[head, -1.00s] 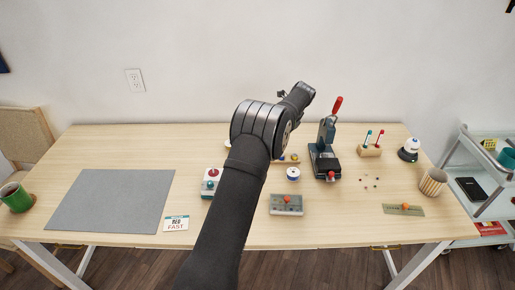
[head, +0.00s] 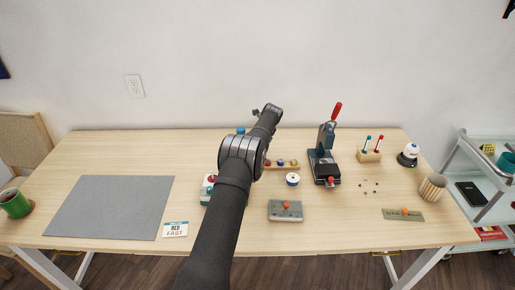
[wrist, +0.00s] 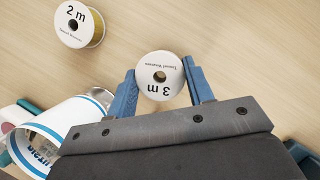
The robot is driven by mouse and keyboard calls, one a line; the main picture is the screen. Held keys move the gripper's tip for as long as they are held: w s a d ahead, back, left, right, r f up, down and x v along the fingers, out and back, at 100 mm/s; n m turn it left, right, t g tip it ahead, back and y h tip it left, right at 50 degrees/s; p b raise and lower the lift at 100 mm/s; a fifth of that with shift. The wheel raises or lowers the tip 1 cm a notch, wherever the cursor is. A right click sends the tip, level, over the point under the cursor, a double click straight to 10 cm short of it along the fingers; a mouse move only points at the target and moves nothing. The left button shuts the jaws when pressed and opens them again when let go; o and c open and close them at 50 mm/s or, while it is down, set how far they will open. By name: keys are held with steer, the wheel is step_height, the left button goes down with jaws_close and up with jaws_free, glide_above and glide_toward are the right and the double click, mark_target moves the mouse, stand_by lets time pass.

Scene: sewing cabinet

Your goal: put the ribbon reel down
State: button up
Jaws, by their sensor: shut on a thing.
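In the wrist view, a ribbon reel (wrist: 160,77) with a white face marked "3 m" sits between the two blue fingers of my gripper (wrist: 161,85). The fingers press on its sides and its face is towards the camera. The ribbon on it is hidden under the face. A second reel (wrist: 79,24), marked "2 m" with yellowish ribbon, lies apart on the wood at the upper left. In the head view my own arm hides the gripper's fingers and the held reel.
A white container with blue bands (wrist: 65,130) stands close to the left of my gripper. The grey mat (head: 110,207) is clear.

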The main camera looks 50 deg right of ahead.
steer(key=shift+f, duration=0.8)
steer(key=shift+f, duration=0.1)
steer(key=o, duration=1)
steer(key=shift+o, duration=0.2)
steer(key=v, duration=1.2)
steer(key=shift+w, duration=0.1)
